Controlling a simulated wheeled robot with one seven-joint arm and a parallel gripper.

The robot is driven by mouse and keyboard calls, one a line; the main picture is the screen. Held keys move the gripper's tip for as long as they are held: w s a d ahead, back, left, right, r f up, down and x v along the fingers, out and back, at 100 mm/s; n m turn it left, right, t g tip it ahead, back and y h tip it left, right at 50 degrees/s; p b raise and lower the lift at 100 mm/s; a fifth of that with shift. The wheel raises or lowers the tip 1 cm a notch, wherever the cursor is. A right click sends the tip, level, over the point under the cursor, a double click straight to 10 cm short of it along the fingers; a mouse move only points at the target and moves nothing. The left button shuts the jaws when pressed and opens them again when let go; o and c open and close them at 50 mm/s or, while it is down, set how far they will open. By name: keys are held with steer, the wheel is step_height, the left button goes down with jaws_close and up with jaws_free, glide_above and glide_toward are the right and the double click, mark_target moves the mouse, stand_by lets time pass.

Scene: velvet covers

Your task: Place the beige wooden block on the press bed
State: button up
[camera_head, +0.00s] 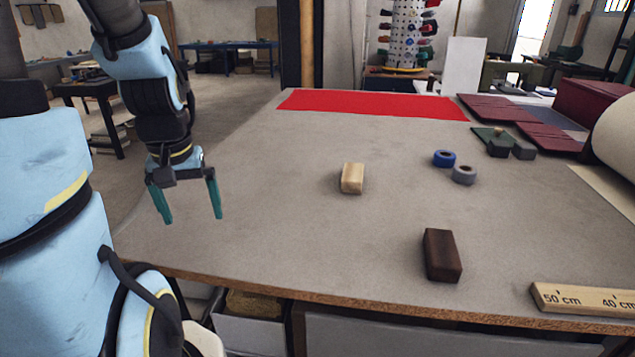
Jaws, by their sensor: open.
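The beige wooden block (352,179) lies on the grey table top (290,215), near the middle. My gripper (192,219) hangs to the left of the block, over the table's left edge, with its teal fingers pointing down. It is open, with nothing between the fingers, and well apart from the block. A flat bright red rectangle (370,103) lies along the back of the table. I cannot tell for sure whether it is the press bed.
A dark brown block (442,255) stands near the front edge. Blue (444,158) and grey (464,174) rolls sit right of the beige block. A wooden ruler (585,299) lies front right. Maroon covers (497,108) lie back right.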

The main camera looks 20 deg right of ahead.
steer(key=w+d+m+b, duration=0.1)
steer(key=w+d+m, duration=0.1)
steer(key=w+d, duration=0.65)
steer(key=m+t+h+b, duration=0.2)
glide_toward(353, 174)
steer(key=x, duration=0.3)
steer(key=p+x, duration=0.1)
steer(key=shift+s+d+f, duration=0.15)
steer(key=shift+d+f, duration=0.2)
steer(key=shift+d, duration=0.05)
steer(key=shift+a+p+x, duration=0.2)
steer(key=shift+p+x, duration=0.4)
steer(key=shift+x, duration=0.8)
steer(key=shift+a+p+x, duration=0.15)
steer(key=shift+p+x, duration=0.4)
steer(key=shift+x, duration=0.85)
steer(key=shift+w, duration=0.2)
steer(key=shift+c, duration=0.4)
jaws_close()
